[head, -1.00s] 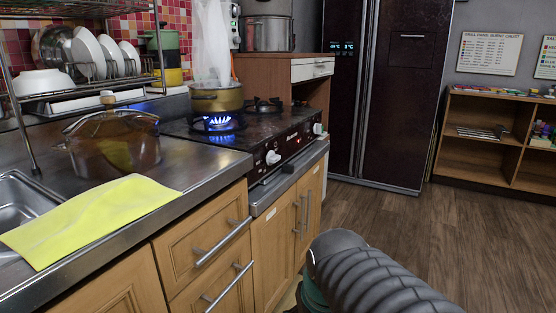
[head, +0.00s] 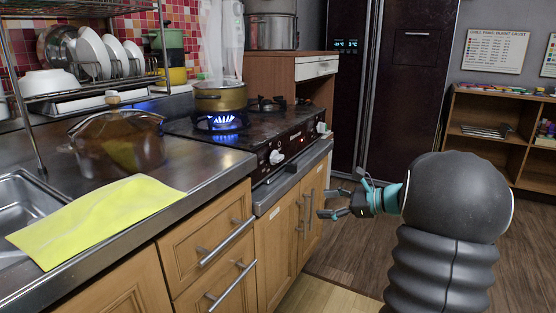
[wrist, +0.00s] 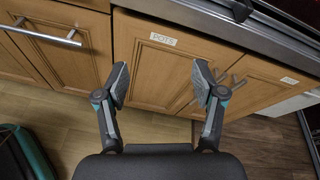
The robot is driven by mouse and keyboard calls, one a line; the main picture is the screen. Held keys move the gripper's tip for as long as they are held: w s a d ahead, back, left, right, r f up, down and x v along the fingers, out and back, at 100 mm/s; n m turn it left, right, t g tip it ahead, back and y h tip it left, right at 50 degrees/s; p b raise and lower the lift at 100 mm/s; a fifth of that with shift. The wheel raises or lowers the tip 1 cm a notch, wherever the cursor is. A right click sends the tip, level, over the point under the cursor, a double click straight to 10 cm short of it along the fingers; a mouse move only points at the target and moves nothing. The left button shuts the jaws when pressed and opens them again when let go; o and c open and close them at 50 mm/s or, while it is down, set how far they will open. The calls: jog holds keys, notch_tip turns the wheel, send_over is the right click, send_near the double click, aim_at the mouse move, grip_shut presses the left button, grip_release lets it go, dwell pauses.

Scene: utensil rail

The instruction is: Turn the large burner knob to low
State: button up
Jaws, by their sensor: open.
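The stove (head: 270,135) has two white-marked knobs on its front panel: a near left knob (head: 277,157) and a far right knob (head: 321,127). No readable label shows which is for the large burner. A blue flame (head: 222,121) burns under a yellow pot (head: 220,97) on the left burner. My gripper (head: 330,203) is open and empty, in front of the lower cabinet doors, below and apart from both knobs.
The oven-front handle bar (head: 285,182) runs below the knobs. Cabinet handles (head: 308,210) stick out near my gripper. A yellow cloth (head: 95,215) and a lidded glass pot (head: 117,140) are on the counter at left. The floor (head: 335,265) is open.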

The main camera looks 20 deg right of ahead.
aim_at(281, 159)
notch_tip(281, 159, up, 9)
jog(key=w+m+t+y, duration=0.2)
jog(key=w+m+t, duration=0.1)
jog(key=m, duration=0.1)
jog(key=x, duration=1.3)
jog(key=shift+a+r, duration=0.15)
